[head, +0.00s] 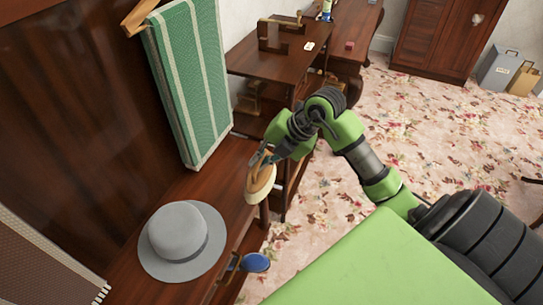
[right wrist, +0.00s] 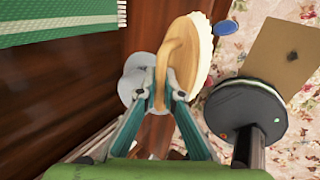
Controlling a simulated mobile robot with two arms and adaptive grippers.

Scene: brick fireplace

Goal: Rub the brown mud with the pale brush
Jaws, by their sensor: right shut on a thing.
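The pale brush (head: 261,184) has a tan wooden back and handle and cream bristles. My right gripper (head: 266,160) is shut on its handle and holds it near the front edge of the dark wooden bench (head: 205,186). In the right wrist view the brush (right wrist: 203,45) rises beyond the fingers, with its handle between the fingertips of the gripper (right wrist: 161,92). I cannot make out any brown mud in either view. My left gripper is not in view.
A grey hat (head: 178,232) lies on the bench, left of and nearer than the brush. A blue rounded object (head: 256,262) is at the bench's front edge. A green striped cloth (head: 190,80) hangs behind. A dark table (head: 270,65) stands farther back. Flowered carpet (head: 440,130) is open at right.

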